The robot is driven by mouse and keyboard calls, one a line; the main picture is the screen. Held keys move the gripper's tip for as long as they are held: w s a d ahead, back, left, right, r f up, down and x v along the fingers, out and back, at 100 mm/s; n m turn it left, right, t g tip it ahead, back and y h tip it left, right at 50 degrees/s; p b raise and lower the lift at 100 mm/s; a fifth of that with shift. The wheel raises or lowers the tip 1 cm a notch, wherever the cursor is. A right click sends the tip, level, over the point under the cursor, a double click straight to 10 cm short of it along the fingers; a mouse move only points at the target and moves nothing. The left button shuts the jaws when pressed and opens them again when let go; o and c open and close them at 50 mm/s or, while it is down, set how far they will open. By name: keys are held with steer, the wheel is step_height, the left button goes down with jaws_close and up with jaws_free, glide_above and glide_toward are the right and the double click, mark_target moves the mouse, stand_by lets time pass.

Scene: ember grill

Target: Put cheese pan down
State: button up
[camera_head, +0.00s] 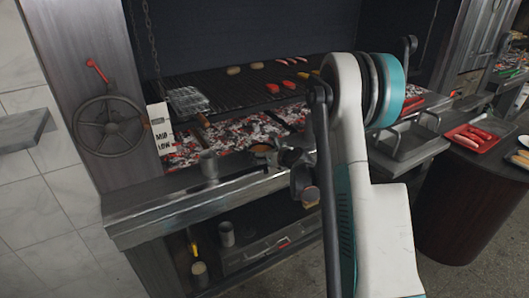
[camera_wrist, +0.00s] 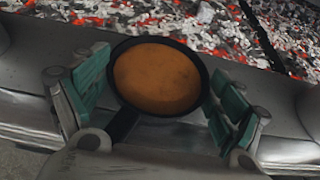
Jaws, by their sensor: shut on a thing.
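The cheese pan (camera_wrist: 158,78) is a small round black pan filled with orange-brown cheese. In the wrist view it lies between the green-padded fingers of my gripper (camera_wrist: 155,105), its dark handle pointing down toward the wrist. My gripper is shut on the pan; the exact contact is hard to see. In the head view the pan (camera_head: 262,149) shows small and brown beside my gripper (camera_head: 292,165), over the grill's front ledge near the coals. My arm hides part of the grill behind it. Whether the pan touches the ledge cannot be told.
Glowing coals (camera_head: 240,133) lie behind the metal front ledge (camera_head: 165,206). A grey cup (camera_head: 209,164) stands on the ledge left of the pan. The grate (camera_head: 215,83) holds several foods. A red tray (camera_head: 472,139) is at right.

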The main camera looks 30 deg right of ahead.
steer(key=shift+f, duration=0.15)
steer(key=o, duration=1.4)
steer(key=shift+c, duration=0.2)
steer(key=v, duration=1.2)
